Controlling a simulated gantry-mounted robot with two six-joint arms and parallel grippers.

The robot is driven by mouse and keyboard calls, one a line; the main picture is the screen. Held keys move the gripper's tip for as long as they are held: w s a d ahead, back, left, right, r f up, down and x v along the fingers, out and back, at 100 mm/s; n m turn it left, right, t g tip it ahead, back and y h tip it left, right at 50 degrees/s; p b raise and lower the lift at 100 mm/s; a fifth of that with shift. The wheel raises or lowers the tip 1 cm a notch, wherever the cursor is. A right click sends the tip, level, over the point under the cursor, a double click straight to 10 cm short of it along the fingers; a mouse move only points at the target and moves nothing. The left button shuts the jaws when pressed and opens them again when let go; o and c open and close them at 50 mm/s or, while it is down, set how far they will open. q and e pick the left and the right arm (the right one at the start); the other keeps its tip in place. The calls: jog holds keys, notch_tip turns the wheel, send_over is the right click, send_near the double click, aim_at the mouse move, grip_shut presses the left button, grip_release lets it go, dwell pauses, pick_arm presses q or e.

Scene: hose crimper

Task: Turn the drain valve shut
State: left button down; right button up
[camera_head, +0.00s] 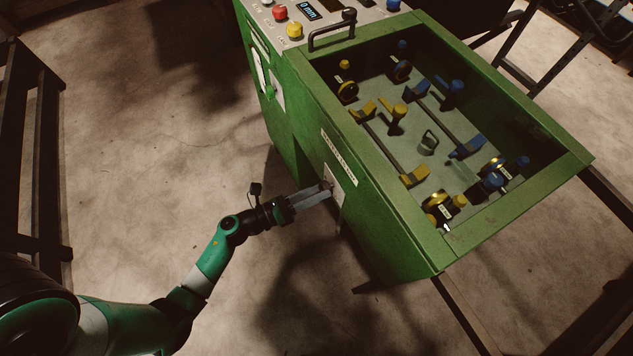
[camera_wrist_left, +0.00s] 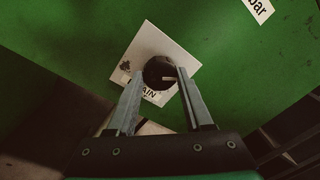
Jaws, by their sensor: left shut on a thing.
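The drain valve (camera_wrist_left: 159,68) is a round black knob with a pale pointer line. It sits on a white square plate (camera_wrist_left: 150,40) lettered with a word ending in "AIN", on the green side wall of the machine. In the head view the plate (camera_head: 336,181) shows low on that wall. My left gripper (camera_head: 324,190) reaches it from the left. In the left wrist view its two grey fingers (camera_wrist_left: 160,78) are on either side of the knob, shut on it. They hide part of the plate and its lettering. My right gripper is not in view.
The green machine (camera_head: 390,225) has an open-topped tray with yellow and blue levers and fittings. Red and yellow buttons (camera_head: 294,30) and a black handle (camera_head: 333,32) are at its back. Concrete floor (camera_head: 140,150) lies clear left of it. Dark frames stand at the edges.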

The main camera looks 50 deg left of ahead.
pick_arm(q)
jog(key=n+y+p, duration=0.1)
jog(key=n+p, duration=0.3)
jog(key=n, duration=0.7)
jog(key=shift+d+r+n+p, duration=0.1)
jog(key=shift+n+p, duration=0.2)
dwell(0.3)
jog(key=shift+c, duration=1.5)
grip_release()
jog(key=shift+s, duration=0.1)
